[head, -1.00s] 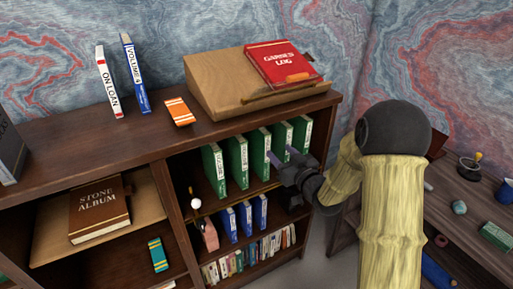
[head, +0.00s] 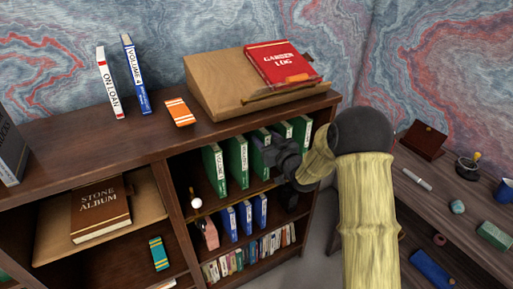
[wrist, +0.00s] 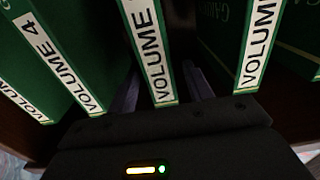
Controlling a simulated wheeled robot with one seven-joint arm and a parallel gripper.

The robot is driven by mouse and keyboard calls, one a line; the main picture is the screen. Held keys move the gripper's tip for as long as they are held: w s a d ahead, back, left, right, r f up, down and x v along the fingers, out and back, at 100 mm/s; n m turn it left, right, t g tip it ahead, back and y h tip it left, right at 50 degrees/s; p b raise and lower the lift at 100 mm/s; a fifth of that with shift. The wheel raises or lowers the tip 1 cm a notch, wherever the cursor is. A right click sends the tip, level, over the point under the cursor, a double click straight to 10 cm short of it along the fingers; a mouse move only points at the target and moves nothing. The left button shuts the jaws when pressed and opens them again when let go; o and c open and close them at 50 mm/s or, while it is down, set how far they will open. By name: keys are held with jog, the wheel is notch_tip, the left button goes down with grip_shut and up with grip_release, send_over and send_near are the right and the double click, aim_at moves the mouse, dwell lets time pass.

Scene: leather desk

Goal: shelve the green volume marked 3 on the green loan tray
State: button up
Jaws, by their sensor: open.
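Several green volumes stand upright in a row on the upper shelf of the right bay in the head view. My gripper (head: 276,156) is at the middle of this row, its fingertips hidden among the books. In the wrist view, its open fingers (wrist: 163,88) lie either side of a green volume (wrist: 158,62); its label reads "VOLUME" and its number is not shown. A green volume marked 4 (wrist: 62,62) stands to its left and another green volume (wrist: 256,50) to its right. I cannot make out a green loan tray in either view.
The bookcase top (head: 75,145) carries ON LOAN (head: 109,83), blue-spined VOLUME 4 (head: 135,75), an orange book (head: 179,111) and a sloped stand (head: 215,90) with the red GARDEN LOG (head: 280,62). Blue books (head: 245,216) stand below the green row. A cluttered desk (head: 440,200) is right.

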jog(key=x, duration=0.4)
jog(key=shift+a, duration=0.15)
grip_shut()
jog(key=shift+r, duration=0.1)
